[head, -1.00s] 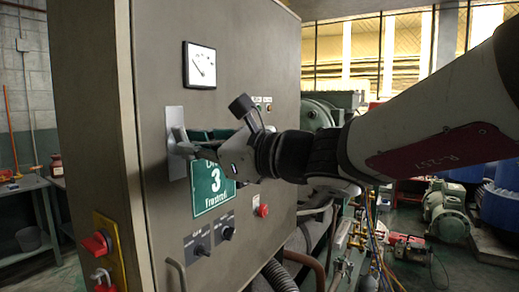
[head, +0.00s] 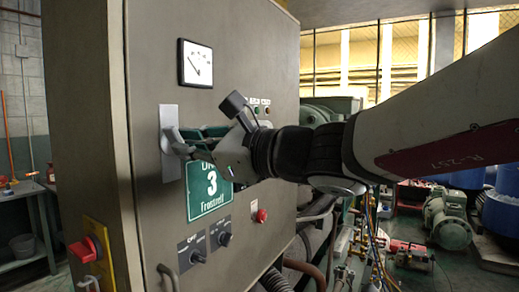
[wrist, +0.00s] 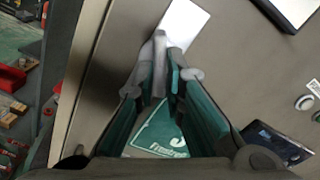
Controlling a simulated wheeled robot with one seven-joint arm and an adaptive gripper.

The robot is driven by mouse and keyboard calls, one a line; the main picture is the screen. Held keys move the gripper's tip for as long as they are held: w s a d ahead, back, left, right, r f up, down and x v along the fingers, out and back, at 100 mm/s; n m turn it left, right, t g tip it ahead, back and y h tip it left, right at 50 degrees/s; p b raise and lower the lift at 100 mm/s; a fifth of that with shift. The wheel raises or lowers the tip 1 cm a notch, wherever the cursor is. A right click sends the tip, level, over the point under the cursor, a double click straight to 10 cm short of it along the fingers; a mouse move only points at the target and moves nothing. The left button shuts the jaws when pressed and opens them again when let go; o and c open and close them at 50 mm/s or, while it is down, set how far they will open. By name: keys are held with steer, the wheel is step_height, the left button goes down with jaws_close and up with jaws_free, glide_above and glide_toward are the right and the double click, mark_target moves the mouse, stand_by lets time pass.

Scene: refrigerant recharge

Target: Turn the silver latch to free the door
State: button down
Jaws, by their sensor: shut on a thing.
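The silver latch has a pale backplate (head: 169,165) on the front of the grey-brown cabinet door (head: 240,90). Its handle (wrist: 159,62) shows in the wrist view between my fingertips, in front of the backplate (wrist: 184,22). My gripper (head: 183,145), with green-sided fingers, reaches in from the right and is shut on the latch handle. It also shows in the wrist view (wrist: 161,75). The fingers hide part of the handle, so its exact angle is hard to tell. The door looks flush with the cabinet.
A gauge (head: 195,63) sits above the latch and a green sign (head: 209,198) below it. Lower are black knobs (head: 224,239), a red button (head: 261,215) and a door pull (head: 168,278). A red switch (head: 83,250) is on the cabinet's left side. Hoses and machinery stand at right.

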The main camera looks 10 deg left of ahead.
steer(key=shift+d+r+n+b, duration=0.1)
steer(key=shift+r+n+b, duration=0.1)
steer(key=shift+n+b, duration=0.6)
steer(key=shift+r+n+b, duration=0.15)
steer(key=shift+n+b, duration=0.45)
steer(key=shift+b, duration=0.3)
steer(key=shift+f+n+b, duration=0.1)
steer(key=shift+n+b, duration=1.1)
steer(key=shift+b, duration=0.45)
steer(key=shift+n+b, duration=1.1)
steer(key=shift+b, duration=0.2)
steer(key=shift+n+b, duration=1.8)
steer(key=shift+b, duration=0.55)
steer(key=c, duration=1.8)
jaws_free()
steer(key=shift+o, duration=0.2)
steer(key=v, duration=0.9)
steer(key=shift+f+b, duration=0.15)
steer(key=shift+b, duration=0.25)
